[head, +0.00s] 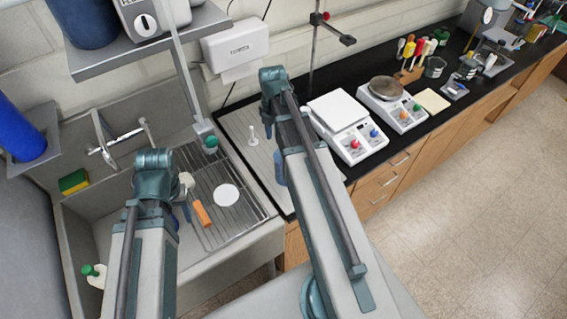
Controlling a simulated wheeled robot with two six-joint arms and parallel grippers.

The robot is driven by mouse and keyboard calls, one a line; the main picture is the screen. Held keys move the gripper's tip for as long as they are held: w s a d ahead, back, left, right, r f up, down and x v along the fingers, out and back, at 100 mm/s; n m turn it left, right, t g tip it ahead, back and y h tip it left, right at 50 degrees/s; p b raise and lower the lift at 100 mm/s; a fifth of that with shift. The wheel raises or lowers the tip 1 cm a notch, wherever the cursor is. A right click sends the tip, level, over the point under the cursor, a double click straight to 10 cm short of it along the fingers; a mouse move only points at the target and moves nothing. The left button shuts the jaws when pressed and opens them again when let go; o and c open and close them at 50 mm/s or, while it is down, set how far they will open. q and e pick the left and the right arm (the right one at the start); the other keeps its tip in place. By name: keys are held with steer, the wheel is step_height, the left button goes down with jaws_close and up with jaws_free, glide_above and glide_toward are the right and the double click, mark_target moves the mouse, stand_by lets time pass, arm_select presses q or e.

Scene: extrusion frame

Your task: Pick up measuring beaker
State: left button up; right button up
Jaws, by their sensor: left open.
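Two small glass-like vessels stand far back on the black bench, one a beaker (435,67) and the other a similar vessel (467,69). I cannot tell which is the measuring beaker. My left gripper (186,208) is mostly hidden behind my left arm, over the sink; a small blue part shows, and it is open. My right gripper (279,167) is mostly hidden behind my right arm, beside the drainboard; its jaws cannot be made out. Both grippers are far from the vessels.
A sink (75,230) holds a wire rack (235,205), a white disc (227,195) and an orange-handled brush (202,213). A stirrer (345,125) and a second hotplate (392,103) stand on the bench. A shelf (150,48) overhangs the sink. The floor (470,210) at right is clear.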

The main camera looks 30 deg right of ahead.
steer(key=b, duration=0.9)
glide_above(278, 162)
step_height(278, 162, down, 9)
steer(key=shift+w+a+r, duration=0.2)
steer(key=shift+w+a, duration=0.05)
steer(key=f+b, duration=0.5)
steer(key=shift+s+d+f, duration=0.15)
steer(key=shift+s, duration=0.05)
steer(key=shift+c, duration=0.2)
jaws_close()
stand_by(0.6)
